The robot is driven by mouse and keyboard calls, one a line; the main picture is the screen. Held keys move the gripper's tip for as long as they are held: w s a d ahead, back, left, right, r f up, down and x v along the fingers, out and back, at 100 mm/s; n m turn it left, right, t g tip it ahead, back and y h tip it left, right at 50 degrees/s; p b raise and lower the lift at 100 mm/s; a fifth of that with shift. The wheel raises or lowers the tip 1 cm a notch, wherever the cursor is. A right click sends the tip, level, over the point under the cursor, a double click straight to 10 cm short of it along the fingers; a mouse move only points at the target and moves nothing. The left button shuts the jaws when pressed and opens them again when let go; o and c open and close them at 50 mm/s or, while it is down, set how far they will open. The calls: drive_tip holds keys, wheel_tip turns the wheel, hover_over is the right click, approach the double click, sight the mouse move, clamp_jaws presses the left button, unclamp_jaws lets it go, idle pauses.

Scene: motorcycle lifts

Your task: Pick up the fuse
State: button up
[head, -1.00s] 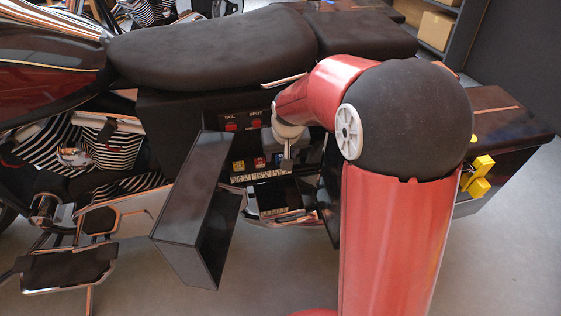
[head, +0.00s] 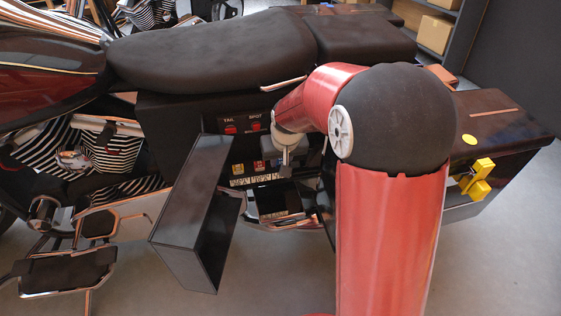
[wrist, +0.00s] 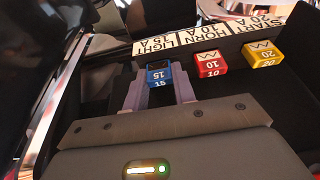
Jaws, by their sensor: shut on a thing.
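A blue fuse (wrist: 158,75) marked 15 is between my gripper's fingertips (wrist: 159,90) in the wrist view, below the LIGHT 15 A label. My gripper is shut on it. I cannot tell whether the fuse is still seated in its slot. A red fuse (wrist: 209,64) marked 10 and a yellow fuse (wrist: 262,54) marked 20 sit in the row to its right. In the head view my gripper (head: 286,172) is in the open fuse box beside the red fuse (head: 259,165) and yellow fuse (head: 238,168); the blue fuse is hidden there.
A dark open cover (head: 190,210) stands left of the fuse box. A TAIL and SPOT panel (head: 242,127) with red buttons is above it, under the seat (head: 215,50). A label strip (wrist: 205,35) runs behind the fuses. A dark case (head: 500,125) is at right.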

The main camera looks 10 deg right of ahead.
drive_tip(key=shift+s+r, duration=0.25)
drive_tip(key=shift+r, duration=0.1)
drive_tip(key=s+r, duration=0.2)
drive_tip(key=s, duration=0.2)
drive_tip(key=s+r+p, duration=0.1)
drive_tip(key=s+r, duration=0.2)
drive_tip(key=s, duration=0.2)
drive_tip(key=s+r, duration=0.2)
drive_tip(key=s, duration=0.2)
drive_tip(key=shift+s+r+p, duration=0.15)
drive_tip(key=shift+s+p, duration=0.05)
drive_tip(key=shift+p, duration=0.1)
clamp_jaws()
drive_tip(key=s+p+x, duration=0.1)
drive_tip(key=p+x, duration=0.6)
drive_tip(key=x, duration=1.1)
drive_tip(key=shift+s+f, duration=0.15)
drive_tip(key=shift+f, duration=0.6)
drive_tip(key=shift+a, duration=0.1)
